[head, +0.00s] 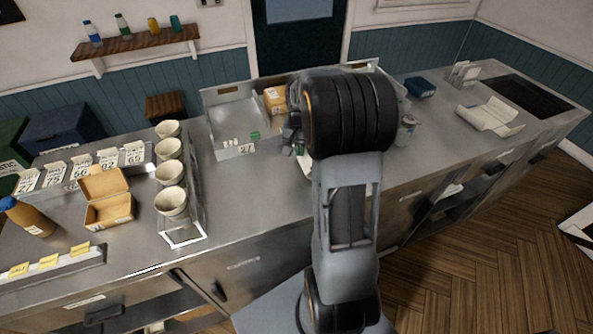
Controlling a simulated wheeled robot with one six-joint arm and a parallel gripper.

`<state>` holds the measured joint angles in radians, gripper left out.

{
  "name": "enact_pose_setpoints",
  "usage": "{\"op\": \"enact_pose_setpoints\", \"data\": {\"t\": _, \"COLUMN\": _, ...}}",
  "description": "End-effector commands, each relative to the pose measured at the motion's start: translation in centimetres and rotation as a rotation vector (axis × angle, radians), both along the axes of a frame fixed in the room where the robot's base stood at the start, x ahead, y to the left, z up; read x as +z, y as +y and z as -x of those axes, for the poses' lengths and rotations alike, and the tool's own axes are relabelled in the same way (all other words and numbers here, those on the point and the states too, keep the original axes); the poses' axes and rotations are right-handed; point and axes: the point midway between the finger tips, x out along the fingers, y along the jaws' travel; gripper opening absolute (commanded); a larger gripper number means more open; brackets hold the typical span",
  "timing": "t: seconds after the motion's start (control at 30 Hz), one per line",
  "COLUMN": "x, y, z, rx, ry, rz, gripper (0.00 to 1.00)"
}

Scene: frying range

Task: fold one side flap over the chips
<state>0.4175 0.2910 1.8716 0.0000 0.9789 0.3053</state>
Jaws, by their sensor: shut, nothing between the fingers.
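My gripper (298,147) is partly hidden behind my own arm, over the middle of the steel counter. The part that shows is dark, and it is shut with nothing in it. A small piece of something white, perhaps the wrapping paper (305,168), shows just below the gripper at the arm's left edge. My arm covers most of it. I cannot make out the chips or either side flap, or tell whether the gripper touches the paper.
A steel tray (228,116) with a small brown box (275,99) stands behind the gripper. Stacked cups (171,201) and an open carton (108,198) are at left. White paper (490,116) lies at right. The counter (250,205) is clear at front centre.

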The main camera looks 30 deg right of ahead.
Motion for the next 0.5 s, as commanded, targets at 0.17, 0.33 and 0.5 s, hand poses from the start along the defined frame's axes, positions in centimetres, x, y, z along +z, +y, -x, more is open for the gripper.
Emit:
{"op": "enact_pose_setpoints", "data": {"t": 0.17, "x": 0.2, "y": -0.8, "z": 0.2, "rx": -0.002, "ry": 0.000, "rz": 0.000, "gripper": 0.00}}
{"op": "enact_pose_setpoints", "data": {"t": 0.33, "x": 0.4, "y": -1.7, "z": 0.3, "rx": -0.002, "ry": 0.000, "rz": 0.000, "gripper": 0.00}}
{"op": "enact_pose_setpoints", "data": {"t": 0.5, "x": 0.4, "y": -2.3, "z": 0.5, "rx": -0.002, "ry": 0.001, "rz": -0.001, "gripper": 0.00}}
